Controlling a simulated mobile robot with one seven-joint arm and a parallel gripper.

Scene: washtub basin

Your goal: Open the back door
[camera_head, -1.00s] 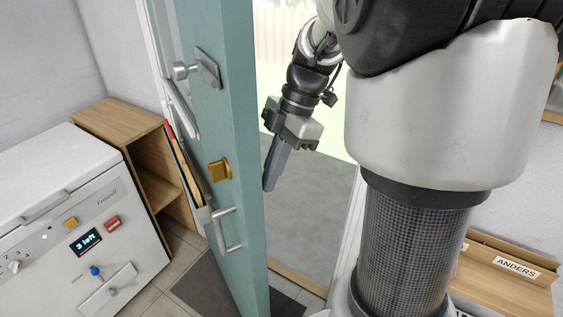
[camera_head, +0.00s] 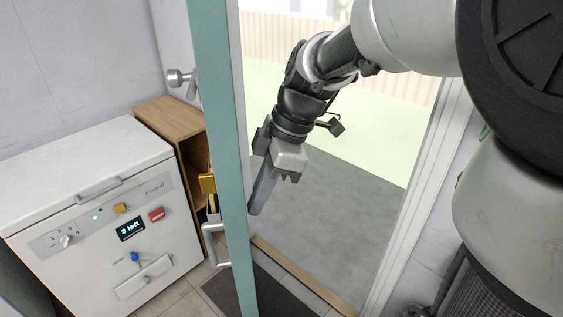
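The back door (camera_head: 222,130) is teal and stands open into the room, seen almost edge-on.
The open doorway shows grey paving (camera_head: 345,215), grass and a fence outside. A wooden threshold (camera_head: 300,275) and dark mat (camera_head: 265,290) lie below. A white washing machine (camera_head: 95,215) and wooden shelf (camera_head: 170,118) stand left. A white door frame (camera_head: 415,200) bounds the right.

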